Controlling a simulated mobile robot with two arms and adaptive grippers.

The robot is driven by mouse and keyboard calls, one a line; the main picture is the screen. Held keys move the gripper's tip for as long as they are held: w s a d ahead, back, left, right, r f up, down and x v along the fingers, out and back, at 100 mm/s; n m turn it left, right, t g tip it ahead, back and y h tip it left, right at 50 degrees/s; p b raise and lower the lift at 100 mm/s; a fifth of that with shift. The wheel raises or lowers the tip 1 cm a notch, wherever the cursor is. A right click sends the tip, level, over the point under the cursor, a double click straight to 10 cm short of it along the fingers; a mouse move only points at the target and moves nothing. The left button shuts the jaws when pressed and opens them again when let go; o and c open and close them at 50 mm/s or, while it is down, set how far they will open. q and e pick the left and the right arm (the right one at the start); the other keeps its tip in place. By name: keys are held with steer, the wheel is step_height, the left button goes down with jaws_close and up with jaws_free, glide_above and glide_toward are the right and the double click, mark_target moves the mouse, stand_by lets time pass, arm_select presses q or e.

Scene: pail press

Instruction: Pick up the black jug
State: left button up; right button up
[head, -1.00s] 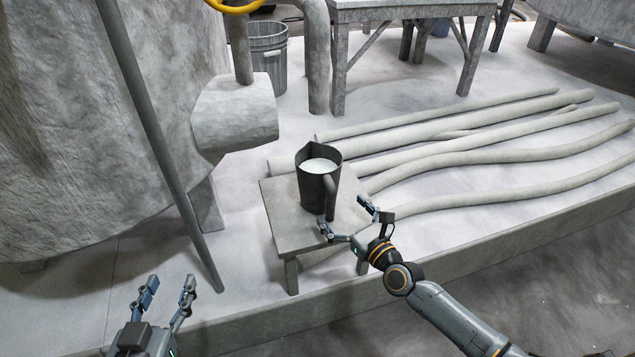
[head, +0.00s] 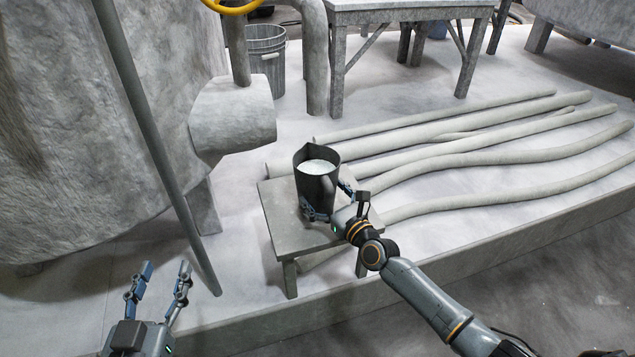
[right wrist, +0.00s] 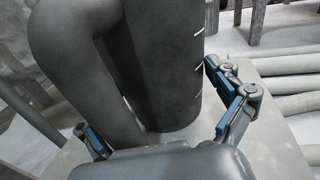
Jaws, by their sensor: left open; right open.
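The black jug (head: 310,184) stands upright on a small grey stool (head: 280,222) and holds a whitish liquid. In the right wrist view the jug's dark body (right wrist: 165,70) fills the middle, with its thick handle (right wrist: 68,62) on the left. My right gripper (head: 328,200) is open at the lower part of the jug, on its handle side. Its fingers (right wrist: 160,115) show on either side of the jug's lower part; I cannot tell whether they touch it. My left gripper (head: 163,278) is open and empty at the lower left, well apart from the jug.
Several grey hoses (head: 450,160) lie on the raised floor to the right of the stool. A big rough vessel (head: 90,130) and a slanted pole (head: 150,130) stand on the left. A grey bin (head: 268,60) and a table (head: 400,14) stand behind.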

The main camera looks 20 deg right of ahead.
jaws_close()
stand_by(0.3)
steer(key=shift+w+r, duration=0.1)
steer(key=shift+r, duration=0.1)
